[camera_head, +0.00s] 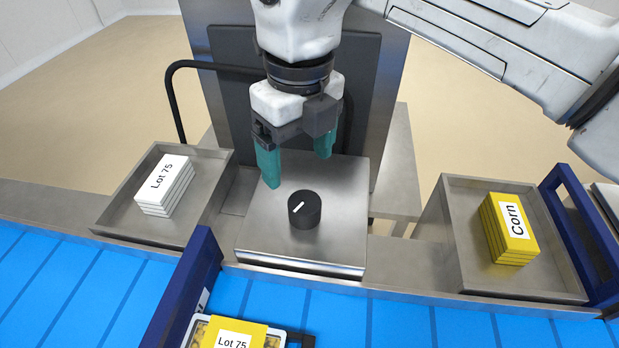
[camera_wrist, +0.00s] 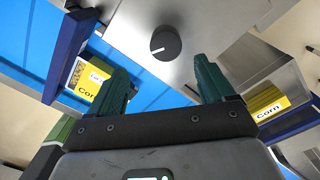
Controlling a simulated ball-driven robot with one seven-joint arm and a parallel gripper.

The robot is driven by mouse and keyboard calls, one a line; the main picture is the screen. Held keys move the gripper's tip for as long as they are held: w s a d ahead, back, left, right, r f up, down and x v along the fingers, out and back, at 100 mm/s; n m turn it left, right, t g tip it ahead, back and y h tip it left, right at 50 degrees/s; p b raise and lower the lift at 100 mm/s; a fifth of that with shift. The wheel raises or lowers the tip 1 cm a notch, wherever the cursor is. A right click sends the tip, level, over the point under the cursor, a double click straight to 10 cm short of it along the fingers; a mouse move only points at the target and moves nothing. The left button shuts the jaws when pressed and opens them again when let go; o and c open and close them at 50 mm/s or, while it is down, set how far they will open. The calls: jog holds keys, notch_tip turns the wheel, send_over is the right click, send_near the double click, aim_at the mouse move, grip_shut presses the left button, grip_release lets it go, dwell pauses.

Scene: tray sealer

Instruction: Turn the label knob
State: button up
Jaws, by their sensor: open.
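The label knob (camera_head: 304,209) is a black round knob with a white pointer line, on a steel housing (camera_head: 345,235) between two trays. In the head view its pointer runs toward the upper right. The knob also shows in the wrist view (camera_wrist: 166,43), beyond the fingertips, with its line toward the lower left. My gripper (camera_head: 297,168) has green fingers spread apart with nothing between them. It hangs above and a little behind the knob, apart from it. In the wrist view both fingers (camera_wrist: 163,80) show with a wide gap.
A left steel tray (camera_head: 113,216) holds white "Lot 75" labels (camera_head: 164,187). A right tray (camera_head: 465,268) holds yellow "Corn" labels (camera_head: 509,229). A blue conveyor (camera_head: 400,328) runs in front. A dark blue guide (camera_head: 184,290) stands near a labelled pack (camera_head: 233,336). A black curved bar (camera_head: 172,100) rises behind.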

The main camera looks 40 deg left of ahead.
aim_at(304, 202)
jog(key=shift+w+d+f, duration=0.25)
jog(key=shift+w+f, duration=0.15)
jog(key=shift+f, duration=0.05)
notch_tip(304, 202, down, 10)
jog(key=shift+s+r+p, duration=0.1)
jog(key=shift+r+p, duration=0.05)
jog(key=shift+p, duration=0.55)
jog(key=c, duration=1.1)
jog(key=shift+o, duration=0.2)
